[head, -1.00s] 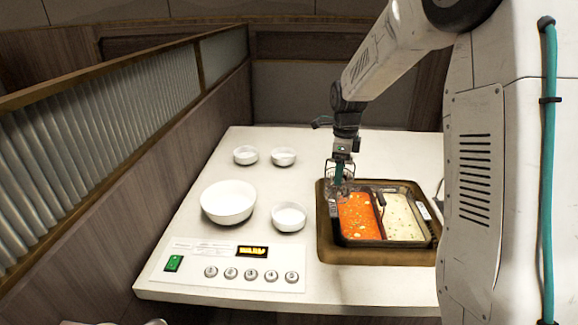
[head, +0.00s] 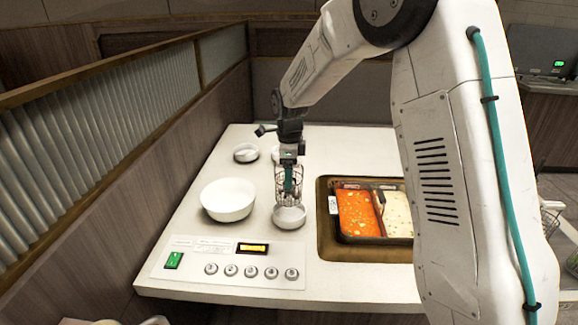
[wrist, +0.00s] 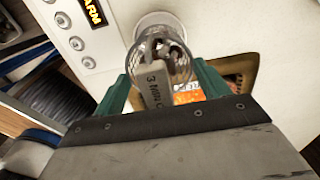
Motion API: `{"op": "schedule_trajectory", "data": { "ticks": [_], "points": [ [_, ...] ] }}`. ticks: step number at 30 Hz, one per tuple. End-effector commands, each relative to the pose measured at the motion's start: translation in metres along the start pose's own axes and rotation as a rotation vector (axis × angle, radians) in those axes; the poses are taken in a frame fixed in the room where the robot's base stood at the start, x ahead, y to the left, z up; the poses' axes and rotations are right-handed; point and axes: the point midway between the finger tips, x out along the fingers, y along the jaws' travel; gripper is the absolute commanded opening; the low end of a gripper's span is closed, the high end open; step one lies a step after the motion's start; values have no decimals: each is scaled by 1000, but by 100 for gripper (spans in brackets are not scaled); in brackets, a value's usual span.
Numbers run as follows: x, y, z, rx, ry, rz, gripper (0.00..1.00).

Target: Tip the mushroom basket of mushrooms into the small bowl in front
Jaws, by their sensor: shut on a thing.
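My gripper (head: 289,174) is shut on the wire mushroom basket (head: 282,192). It holds the basket right above the small front bowl (head: 289,218), a white round one. In the head view the basket looks roughly upright, its lower end at the bowl's rim; I cannot tell whether they touch. In the wrist view the basket (wrist: 178,58) hangs between my teal fingers (wrist: 165,84), with a grey tag reading "3 Min" on it. Some greyish pieces show inside its mesh. The bowl's white rim (wrist: 152,17) shows behind it. The bowl's inside is mostly hidden.
A large white bowl (head: 228,200) stands just left. Two small bowls stand behind, one (head: 246,153) partly clear and one mostly behind my gripper. The two-part soup pot (head: 337,240) is at the right. A button panel (head: 225,284) lies along the front left.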

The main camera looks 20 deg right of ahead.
Motion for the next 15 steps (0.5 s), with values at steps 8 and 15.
{"op": "schedule_trajectory", "data": {
  "ticks": [8,15],
  "points": [
    [23,0,-1,1,1,2,47],
    [41,0,0,1,0,1,47]
  ]
}}
